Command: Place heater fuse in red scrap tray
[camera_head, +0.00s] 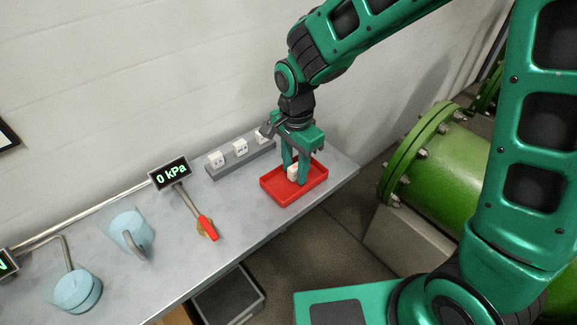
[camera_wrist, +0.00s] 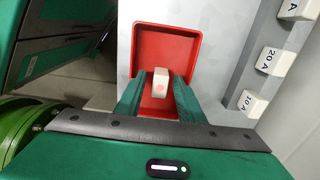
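A white fuse (camera_head: 292,172) with a faint reddish mark on its face is between the two fingers of my gripper (camera_head: 297,174). In the wrist view the fingers of my gripper (camera_wrist: 160,92) press on both sides of the fuse (camera_wrist: 160,81). The red scrap tray (camera_head: 279,197) lies at the right end of the bench, directly under my gripper. In the wrist view the tray (camera_wrist: 166,34) surrounds the fuse, and no other thing shows in it. I cannot tell whether the fuse touches the tray floor.
A grey rack (camera_head: 240,165) with white labelled fuses stands behind and left of the tray; in the wrist view one fuse (camera_wrist: 270,61) reads 20 A. A pressure display (camera_head: 170,173) reads 0 kPa beside a red-handled valve (camera_head: 207,227). Light-blue round parts are further left. The bench's edge is close to the tray.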

